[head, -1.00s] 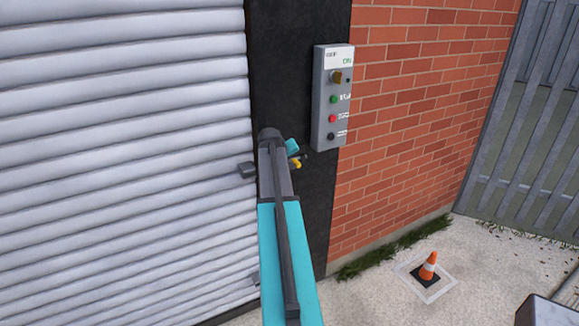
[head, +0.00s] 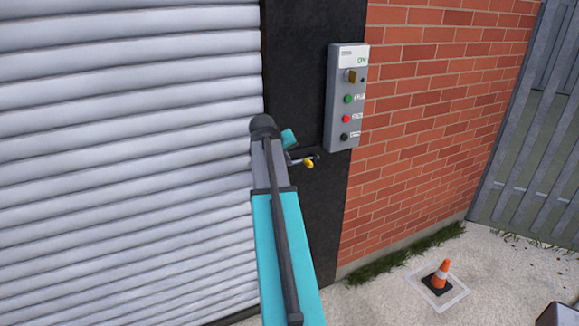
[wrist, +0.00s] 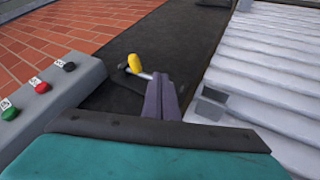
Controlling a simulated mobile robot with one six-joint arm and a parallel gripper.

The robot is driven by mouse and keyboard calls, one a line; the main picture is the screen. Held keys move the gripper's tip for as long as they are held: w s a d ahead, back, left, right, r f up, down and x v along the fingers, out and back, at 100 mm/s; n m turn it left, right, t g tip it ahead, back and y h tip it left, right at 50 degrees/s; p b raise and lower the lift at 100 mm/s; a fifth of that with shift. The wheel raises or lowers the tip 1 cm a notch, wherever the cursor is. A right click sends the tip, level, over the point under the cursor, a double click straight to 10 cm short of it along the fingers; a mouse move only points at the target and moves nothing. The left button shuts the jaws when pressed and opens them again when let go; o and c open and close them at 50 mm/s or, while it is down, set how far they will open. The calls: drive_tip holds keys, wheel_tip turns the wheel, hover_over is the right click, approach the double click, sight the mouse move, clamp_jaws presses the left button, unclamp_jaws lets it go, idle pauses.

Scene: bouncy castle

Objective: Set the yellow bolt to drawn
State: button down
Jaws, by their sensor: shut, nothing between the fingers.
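The yellow bolt shows as a yellow knob (head: 308,163) on a short metal rod against the black door post, just right of my arm in the head view. In the wrist view the yellow knob (wrist: 134,64) stands at the upper middle. My gripper (wrist: 160,82) is shut and empty, its fingertips close beside the rod, to the right of the knob. I cannot tell whether they touch it. In the head view my arm hides most of the gripper and the bolt's left part.
A grey control box (head: 347,97) with a knob and several coloured buttons is fixed above and right of the bolt. The white roller shutter (head: 120,160) fills the left. A brick wall (head: 430,120) is on the right. An orange cone (head: 440,274) stands on the ground.

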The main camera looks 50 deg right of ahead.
drive_tip(key=shift+s+a+r, duration=0.1)
drive_tip(key=shift+a+r, duration=0.35)
drive_tip(key=shift+r, duration=0.05)
drive_tip(key=shift+d, duration=0.1)
